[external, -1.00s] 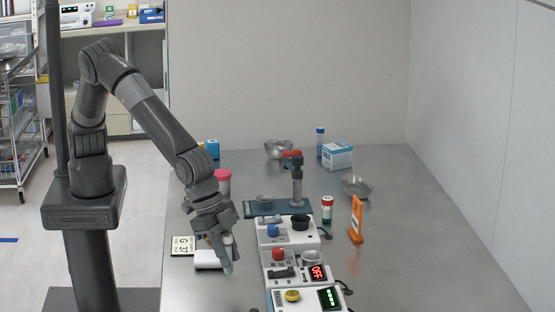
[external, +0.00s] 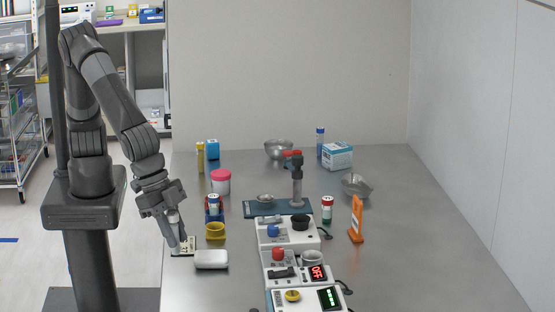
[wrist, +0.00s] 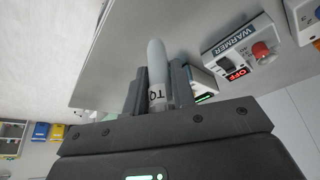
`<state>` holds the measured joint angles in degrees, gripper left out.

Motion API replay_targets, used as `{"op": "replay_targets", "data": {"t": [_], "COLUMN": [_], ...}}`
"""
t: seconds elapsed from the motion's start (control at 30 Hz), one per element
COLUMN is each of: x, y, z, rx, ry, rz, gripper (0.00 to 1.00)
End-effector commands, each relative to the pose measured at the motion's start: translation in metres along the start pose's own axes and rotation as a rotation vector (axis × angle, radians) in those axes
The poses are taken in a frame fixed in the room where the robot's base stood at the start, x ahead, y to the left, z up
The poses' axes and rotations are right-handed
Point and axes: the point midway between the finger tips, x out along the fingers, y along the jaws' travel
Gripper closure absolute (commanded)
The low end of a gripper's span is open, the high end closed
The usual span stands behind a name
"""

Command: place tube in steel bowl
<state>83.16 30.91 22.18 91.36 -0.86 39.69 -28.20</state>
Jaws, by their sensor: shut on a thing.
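My gripper (external: 174,217) is shut on a pale grey tube (external: 175,236) and holds it near the table's left edge, by the sign card. In the wrist view the tube (wrist: 157,62) stands between the two fingers, with part of a dark-lettered label showing. One steel bowl (external: 279,150) is at the back of the table. Another metal bowl (external: 356,187) is on the right, behind the orange stand. Both are well apart from my gripper. A small metal dish (external: 265,198) sits on the blue-grey base with the upright post.
A row of white devices, including the warmer (wrist: 237,48), runs down the table's middle. An orange stand (external: 356,220) is on the right. The front right table is clear.

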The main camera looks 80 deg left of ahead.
Motion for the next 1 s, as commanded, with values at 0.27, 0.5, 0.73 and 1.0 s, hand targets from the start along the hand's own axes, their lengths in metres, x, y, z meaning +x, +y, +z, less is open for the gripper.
{"op": "replay_targets", "data": {"t": [0.27, 0.5, 0.73, 1.0], "x": [-0.033, -0.073, -0.063, -0.051], "y": [-0.001, -0.005, -0.051, -0.144], "z": [-0.015, -0.033, -0.050, -0.075], "rx": [-0.002, -0.007, -0.053, -0.143], "ry": [0.004, 0.001, -0.004, -0.009], "rz": [0.002, -0.002, -0.020, -0.056], "gripper": [0.99, 0.99, 0.99, 0.99]}}
